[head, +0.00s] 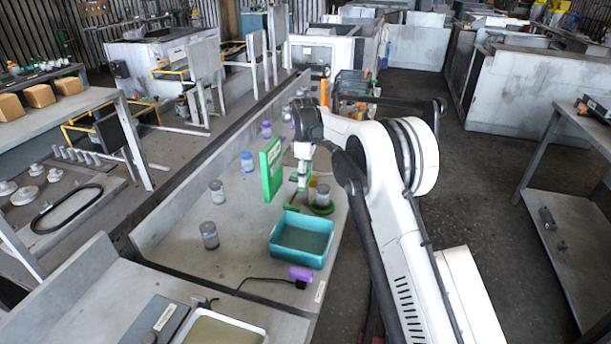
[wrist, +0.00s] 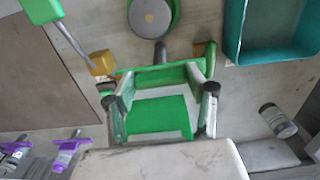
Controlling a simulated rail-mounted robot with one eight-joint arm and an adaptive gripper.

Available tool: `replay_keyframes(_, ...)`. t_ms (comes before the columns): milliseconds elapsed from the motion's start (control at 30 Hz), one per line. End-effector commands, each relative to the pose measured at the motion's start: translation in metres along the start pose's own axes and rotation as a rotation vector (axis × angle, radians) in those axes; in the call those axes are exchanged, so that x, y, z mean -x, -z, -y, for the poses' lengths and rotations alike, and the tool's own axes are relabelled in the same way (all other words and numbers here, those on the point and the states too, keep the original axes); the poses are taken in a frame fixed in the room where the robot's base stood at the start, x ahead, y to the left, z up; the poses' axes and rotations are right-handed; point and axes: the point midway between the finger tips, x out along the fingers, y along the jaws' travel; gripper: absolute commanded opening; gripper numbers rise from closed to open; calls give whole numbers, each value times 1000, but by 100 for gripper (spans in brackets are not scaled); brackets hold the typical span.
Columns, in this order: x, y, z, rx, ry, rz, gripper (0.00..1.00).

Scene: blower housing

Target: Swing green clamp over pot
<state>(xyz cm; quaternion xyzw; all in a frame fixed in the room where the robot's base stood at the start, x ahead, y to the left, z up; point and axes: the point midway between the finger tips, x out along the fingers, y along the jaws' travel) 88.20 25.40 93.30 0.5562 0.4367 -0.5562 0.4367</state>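The grey round pot (wrist: 152,18) sits in a green ring holder at the top of the wrist view. It also shows in the head view (head: 323,193), just right of my gripper (head: 303,172). A grey rod runs from the holder toward a green bar of the clamp (wrist: 165,77). My gripper (wrist: 160,80) has its fingers wide apart, with the bar lying across between the fingertips; I cannot tell whether they touch it. A second green surface (wrist: 157,116) shows between the fingers, nearer the palm. The clamp is partly hidden by my gripper in the head view.
A teal tray (head: 302,238) stands in front of the pot. A green upright panel (head: 271,168) is left of my gripper. Grey jars (head: 209,235), a blue jar (head: 247,161) and a purple device (head: 300,274) are on the bench. The bench's left part is mostly clear.

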Motion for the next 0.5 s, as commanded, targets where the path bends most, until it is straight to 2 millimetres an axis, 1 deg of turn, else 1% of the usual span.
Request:
replay_keyframes(33,0,0,0,0,0,0,32)
replay_keyframes(100,0,0,0,0,0,0,24)
replay_keyframes(333,0,0,0,-19,0,0,24)
replay_keyframes(500,-1,0,0,-83,0,0,24)
